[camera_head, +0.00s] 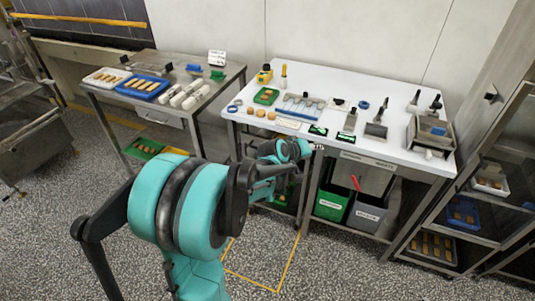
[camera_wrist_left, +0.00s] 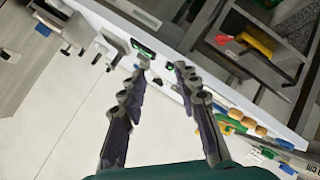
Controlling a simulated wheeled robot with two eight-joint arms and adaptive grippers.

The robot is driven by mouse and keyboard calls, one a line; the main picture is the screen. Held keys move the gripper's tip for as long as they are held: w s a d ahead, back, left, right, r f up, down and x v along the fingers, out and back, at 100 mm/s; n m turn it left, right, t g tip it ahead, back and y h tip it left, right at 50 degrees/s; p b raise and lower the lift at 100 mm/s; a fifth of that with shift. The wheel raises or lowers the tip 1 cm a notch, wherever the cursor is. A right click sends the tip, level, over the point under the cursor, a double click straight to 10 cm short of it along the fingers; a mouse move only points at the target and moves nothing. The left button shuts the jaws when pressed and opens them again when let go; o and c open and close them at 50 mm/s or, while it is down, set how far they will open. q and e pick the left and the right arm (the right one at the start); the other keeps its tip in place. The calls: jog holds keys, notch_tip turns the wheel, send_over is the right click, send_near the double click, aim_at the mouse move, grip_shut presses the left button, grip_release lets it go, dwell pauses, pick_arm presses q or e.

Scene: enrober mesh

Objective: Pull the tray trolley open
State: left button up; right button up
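A dark metal shelved rack (camera_head: 478,222) stands at the right edge in the head view and looks like the tray trolley. Its shelves hold a white tray (camera_head: 490,183), a blue tray (camera_head: 462,212) and a tray of brown bars (camera_head: 433,248). My left gripper (camera_head: 316,147) is over the front edge of the white table, well left of the rack. In the left wrist view its two fingers (camera_wrist_left: 160,70) are spread with nothing between them. The rack is not clear in the wrist view. My right gripper is not in view.
The white table (camera_head: 390,151) holds tools, biscuits and labels. Below it stand a green bin (camera_head: 331,204) and a grey bin (camera_head: 366,215). A steel table (camera_head: 215,98) with trays is left of it. Speckled floor (camera_head: 335,265) in front is clear, with yellow lines.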

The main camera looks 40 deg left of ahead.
pick_arm(q)
jog(key=w+a+f+n+t+y+b, duration=0.1)
jog(key=w+a+f+n, duration=0.25)
jog(key=a+f, duration=0.3)
jog(key=w+a+f+n+t+y, duration=0.1)
jog(key=w+a+f+n, duration=0.1)
jog(key=w+a+f, duration=0.45)
jog(key=s+a+f+n+t+y+b, duration=0.1)
jog(key=s+a+f+n, duration=0.15)
jog(key=a+f, duration=0.35)
jog(key=s+a+f+n+t+y, duration=0.1)
jog(key=s+a+f+n+y, duration=0.15)
jog(key=a+f, duration=0.35)
jog(key=shift+n+h, duration=0.35)
jog(key=shift+h, duration=0.1)
jog(key=b+x, duration=0.1)
jog(key=x, duration=0.1)
jog(key=r+x, duration=0.1)
jog(key=x, duration=0.2)
jog(key=a+b+x, duration=0.1)
jog(key=x, duration=0.2)
jog(key=shift+a+r+b, duration=0.1)
jog(key=shift+r+b, duration=0.05)
jog(key=shift+b, duration=0.15)
grip_shut()
